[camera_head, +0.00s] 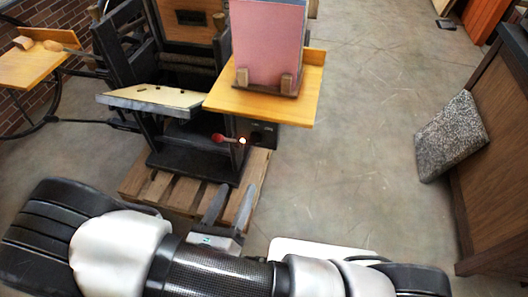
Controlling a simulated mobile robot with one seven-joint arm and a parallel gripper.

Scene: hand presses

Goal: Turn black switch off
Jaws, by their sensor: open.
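A dark control box (265,133) sits under the right wooden shelf of the black hand press (190,165). A small black shape on its front, perhaps the black switch (256,137), is too small and dark to read its position. A small bright light (242,141) glows just left of it, beside a red knob or handle (224,138). My gripper (236,189) is open and empty, its two fingers pointing up the picture toward the press. It appears below and apart from the control box.
The press stands on a wooden pallet (150,188). The wooden shelf (300,103) overhangs the box and bears pink sheets (268,45). A brown cabinet (505,160) with a grey speckled panel (450,138) stands at right. The concrete floor between is clear.

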